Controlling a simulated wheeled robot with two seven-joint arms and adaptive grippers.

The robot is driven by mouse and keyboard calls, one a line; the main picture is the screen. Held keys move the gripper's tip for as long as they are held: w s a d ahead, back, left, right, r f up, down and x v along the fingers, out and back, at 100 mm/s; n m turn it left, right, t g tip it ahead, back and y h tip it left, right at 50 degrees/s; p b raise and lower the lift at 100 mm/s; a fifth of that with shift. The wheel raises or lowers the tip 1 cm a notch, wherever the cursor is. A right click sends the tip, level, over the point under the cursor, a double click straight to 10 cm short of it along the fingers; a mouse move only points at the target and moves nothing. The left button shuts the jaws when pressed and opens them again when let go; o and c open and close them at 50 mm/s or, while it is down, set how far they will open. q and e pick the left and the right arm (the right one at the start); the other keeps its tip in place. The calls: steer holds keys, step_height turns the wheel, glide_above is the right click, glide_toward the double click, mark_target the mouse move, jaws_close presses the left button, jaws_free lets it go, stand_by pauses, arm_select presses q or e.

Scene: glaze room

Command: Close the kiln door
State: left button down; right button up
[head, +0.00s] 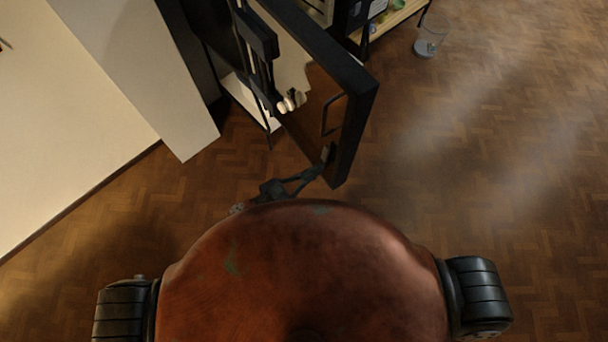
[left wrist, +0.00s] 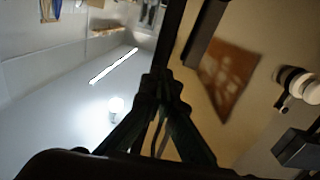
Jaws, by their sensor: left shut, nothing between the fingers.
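The kiln door (head: 358,125) is a dark, thick-framed panel in the upper middle of the head view. It stands swung open, its free edge towards me. A thin dark bar handle (head: 332,114) is on its face near that edge. My left gripper (head: 327,153) is at the low end of the door, below the handle; whether it touches the door I cannot tell. In the left wrist view its fingers (left wrist: 161,84) come together with nothing between them, and a dark edge lies just beyond. My right gripper is not in view.
Dark hardware with cream knobs (head: 290,102) is left of the handle. A pale wall block (head: 180,100) stands at the left. A shelf (head: 398,20) and a clear bin (head: 427,47) are at the upper right. The wooden floor (head: 500,150) at the right is clear.

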mark_target(341, 154)
arm_select(q)
steer(key=p+x, duration=0.1)
steer(key=x, duration=0.6)
steer(key=shift+d, duration=0.15)
steer(key=shift+w, duration=0.1)
